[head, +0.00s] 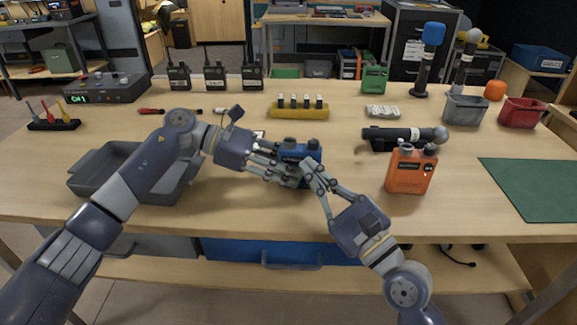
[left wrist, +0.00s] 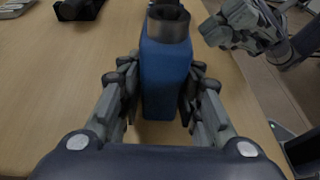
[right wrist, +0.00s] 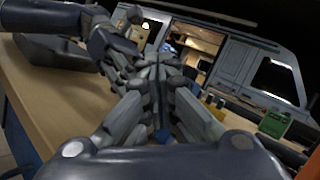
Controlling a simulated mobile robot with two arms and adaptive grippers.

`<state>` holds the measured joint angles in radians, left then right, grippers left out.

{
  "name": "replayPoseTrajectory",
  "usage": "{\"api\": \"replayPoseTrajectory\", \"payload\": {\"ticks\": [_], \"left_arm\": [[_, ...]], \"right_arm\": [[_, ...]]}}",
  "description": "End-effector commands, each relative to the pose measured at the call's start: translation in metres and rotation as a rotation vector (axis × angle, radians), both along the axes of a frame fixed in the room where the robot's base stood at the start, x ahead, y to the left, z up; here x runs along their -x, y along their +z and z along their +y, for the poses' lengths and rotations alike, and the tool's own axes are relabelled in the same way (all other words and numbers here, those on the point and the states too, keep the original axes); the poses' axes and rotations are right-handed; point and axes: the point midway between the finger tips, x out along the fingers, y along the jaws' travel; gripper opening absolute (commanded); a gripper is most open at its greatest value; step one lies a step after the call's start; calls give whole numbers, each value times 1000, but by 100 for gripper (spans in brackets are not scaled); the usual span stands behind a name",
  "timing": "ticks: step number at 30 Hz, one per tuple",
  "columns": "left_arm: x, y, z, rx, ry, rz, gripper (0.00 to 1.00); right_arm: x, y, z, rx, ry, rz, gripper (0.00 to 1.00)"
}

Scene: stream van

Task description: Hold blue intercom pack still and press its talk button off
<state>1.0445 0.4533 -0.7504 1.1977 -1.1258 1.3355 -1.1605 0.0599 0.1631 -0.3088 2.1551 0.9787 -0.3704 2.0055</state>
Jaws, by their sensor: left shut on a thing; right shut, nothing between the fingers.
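The blue intercom pack (head: 299,151) stands upright near the middle of the table, with dark knobs on top. My left gripper (head: 287,172) is shut on it from the left; in the left wrist view its fingers lie along both sides of the pack (left wrist: 166,75). My right gripper (head: 308,166) is shut and empty, with its fingertips close against the pack's front right side. In the right wrist view the shut fingers (right wrist: 155,65) hide nearly all of the pack. The talk button is hidden or too small to make out.
An orange pack (head: 410,169) stands right of my right gripper, with a black microphone (head: 400,138) behind it. A grey tray (head: 180,190) lies under my left arm. A yellow battery holder (head: 299,112) is behind the blue pack. A green mat (head: 535,188) lies at the right.

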Motion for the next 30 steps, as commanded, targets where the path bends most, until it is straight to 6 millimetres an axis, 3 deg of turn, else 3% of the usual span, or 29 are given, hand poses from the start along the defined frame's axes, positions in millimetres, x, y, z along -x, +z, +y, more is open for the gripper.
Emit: {"api": "replayPoseTrajectory", "payload": {"ticks": [18, 30], "left_arm": [[0, -1, 0, -1, 0, 0, 5], [0, -1, 0, -1, -1, 0, 5]], "right_arm": [[55, -1, 4, -2, 1, 2, 0], [60, 0, 4, 0, 0, 0, 0]]}}
